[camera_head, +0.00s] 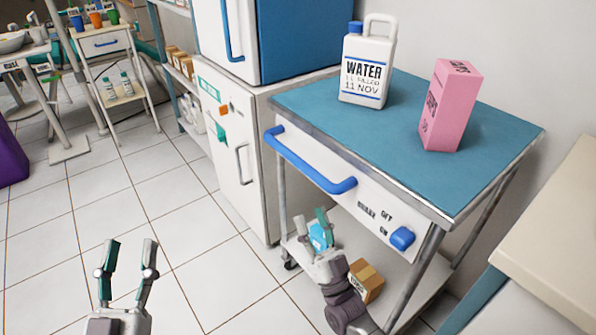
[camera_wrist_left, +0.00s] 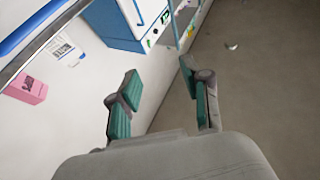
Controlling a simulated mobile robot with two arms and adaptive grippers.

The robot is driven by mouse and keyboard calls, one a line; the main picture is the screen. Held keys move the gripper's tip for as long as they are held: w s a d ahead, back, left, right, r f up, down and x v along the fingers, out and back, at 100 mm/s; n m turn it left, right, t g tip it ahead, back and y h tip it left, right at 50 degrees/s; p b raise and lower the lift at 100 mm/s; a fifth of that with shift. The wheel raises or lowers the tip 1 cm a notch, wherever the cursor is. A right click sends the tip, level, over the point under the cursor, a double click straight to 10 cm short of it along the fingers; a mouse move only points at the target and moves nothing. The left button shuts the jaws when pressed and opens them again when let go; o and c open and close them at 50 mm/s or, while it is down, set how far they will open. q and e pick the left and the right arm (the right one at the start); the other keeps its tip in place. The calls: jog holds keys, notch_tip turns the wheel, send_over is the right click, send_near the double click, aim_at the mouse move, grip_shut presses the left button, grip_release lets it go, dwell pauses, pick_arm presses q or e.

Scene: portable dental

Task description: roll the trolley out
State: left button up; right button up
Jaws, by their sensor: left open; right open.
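The trolley (camera_head: 468,190) has a teal top, a white front panel and a long blue handle (camera_head: 305,165) along its front. Beside the brake lettering "OFF" and "ON" is a blue knob (camera_head: 402,238); its setting is hard to tell. A white water jug (camera_head: 365,72) and a pink box (camera_head: 450,105) stand upright on top. My left gripper (camera_head: 128,248) is open and empty, over the floor left of the trolley and apart from it. My right gripper (camera_head: 312,228) is open, below the handle in front of the trolley, partly hiding its lower shelf.
A white cabinet (camera_head: 228,150) with a blue-doored unit above stands close on the trolley's left. A beige-topped counter (camera_head: 555,240) is at the right. A brown box (camera_head: 366,280) sits low by the shelf. Tiled floor (camera_head: 165,220) at left is clear.

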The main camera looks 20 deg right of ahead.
aim_at(293, 158)
jog(key=shift+t, duration=0.3)
jog(key=x, duration=0.8)
jog(key=b+x, duration=0.1)
jog(key=x, duration=0.4)
jog(key=shift+s+d+r, duration=0.15)
jog(key=shift+s+r, duration=0.15)
jog(key=shift+r, duration=0.1)
pick_arm(q)
jog(key=s+r+t+h, duration=0.1)
jog(key=s+r+t, duration=0.2)
jog(key=r, duration=0.2)
jog(key=shift+s+a, duration=0.15)
pick_arm(e)
jog(key=shift+w+r, duration=0.4)
jog(key=shift+w, duration=0.05)
grip_shut()
